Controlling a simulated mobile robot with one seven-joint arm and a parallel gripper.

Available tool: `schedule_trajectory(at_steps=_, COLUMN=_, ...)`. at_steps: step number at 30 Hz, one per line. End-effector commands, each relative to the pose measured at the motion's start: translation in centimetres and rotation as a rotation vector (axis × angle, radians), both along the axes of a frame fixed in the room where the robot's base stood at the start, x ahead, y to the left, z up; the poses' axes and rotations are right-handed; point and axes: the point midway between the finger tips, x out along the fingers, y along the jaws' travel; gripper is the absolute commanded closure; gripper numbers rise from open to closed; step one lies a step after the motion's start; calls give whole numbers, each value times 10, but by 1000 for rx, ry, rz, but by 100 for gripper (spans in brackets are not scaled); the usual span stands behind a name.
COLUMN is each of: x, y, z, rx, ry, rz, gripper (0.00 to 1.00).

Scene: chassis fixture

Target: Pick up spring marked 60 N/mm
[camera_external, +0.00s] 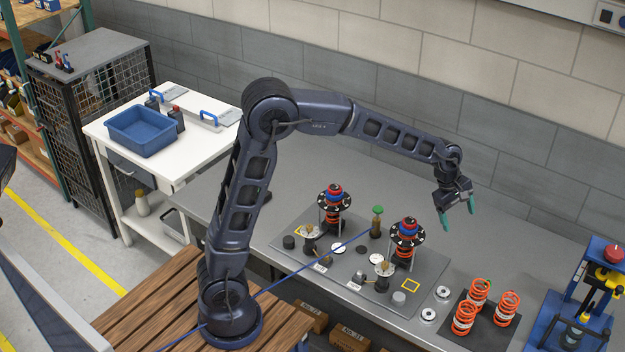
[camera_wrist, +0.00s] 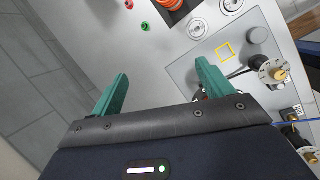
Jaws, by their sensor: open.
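Three orange-red coil springs stand on a dark mat (camera_external: 484,325) at the right of the grey bench: a back spring (camera_external: 480,289), a front-left spring (camera_external: 464,317) and a right spring (camera_external: 507,305). No marking is legible on any of them, so I cannot tell which is 60 N/mm. In the wrist view, part of an orange spring (camera_wrist: 168,3) shows at the top edge. My gripper (camera_external: 457,212) is open and empty, with green fingers. It hangs above the bench, behind and left of the springs, well apart from them. The wrist view shows both fingers (camera_wrist: 162,74) spread wide.
A grey fixture plate (camera_external: 300,257) carries two assemblies with red-and-blue tops (camera_external: 408,228) and a green-topped post (camera_external: 377,211). Two silver rings (camera_external: 442,293) lie left of the mat. A blue press (camera_external: 590,300) stands at the far right. Bare bench lies beneath the gripper.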

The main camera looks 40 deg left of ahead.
Motion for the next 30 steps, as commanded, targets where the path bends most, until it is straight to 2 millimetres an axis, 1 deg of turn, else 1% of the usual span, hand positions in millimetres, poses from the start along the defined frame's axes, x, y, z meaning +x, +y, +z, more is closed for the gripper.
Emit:
schedule_trajectory(at_steps=1, x=-1, y=-24, z=-13, rx=-5, ry=29, rz=24, gripper=21)
schedule_trajectory(at_steps=2, x=-2, y=-37, z=-19, rx=-11, ry=45, rz=44, gripper=21)
schedule_trajectory(at_steps=3, x=-3, y=-53, z=-28, rx=-16, ry=67, rz=72, gripper=21)
schedule_trajectory(at_steps=5, x=-6, y=-79, z=-42, rx=-24, ry=99, rz=111, gripper=21)
schedule_trajectory(at_steps=6, x=-9, y=-95, z=-51, rx=-29, ry=121, rz=138, gripper=21)
schedule_trajectory(at_steps=9, x=-18, y=-134, z=-74, rx=-37, ry=174, rz=202, gripper=21)
schedule_trajectory(at_steps=12, x=-27, y=-165, z=-94, rx=-41, ry=218, rz=259, gripper=21)
schedule_trajectory(at_steps=13, x=-29, y=-173, z=-99, rx=-44, ry=229, rz=273, gripper=21)
schedule_trajectory(at_steps=15, x=-34, y=-187, z=-108, rx=-45, ry=250, rz=300, gripper=21)
schedule_trajectory(at_steps=18, x=-38, y=-199, z=-117, rx=-46, ry=267, rz=323, gripper=21)
schedule_trajectory(at_steps=23, x=-40, y=-206, z=-125, rx=-45, ry=275, rz=335, gripper=21)
schedule_trajectory(at_steps=26, x=-41, y=-209, z=-136, rx=-44, ry=276, rz=335, gripper=21)
schedule_trajectory(at_steps=30, x=-42, y=-217, z=-155, rx=-43, ry=276, rz=334, gripper=21)
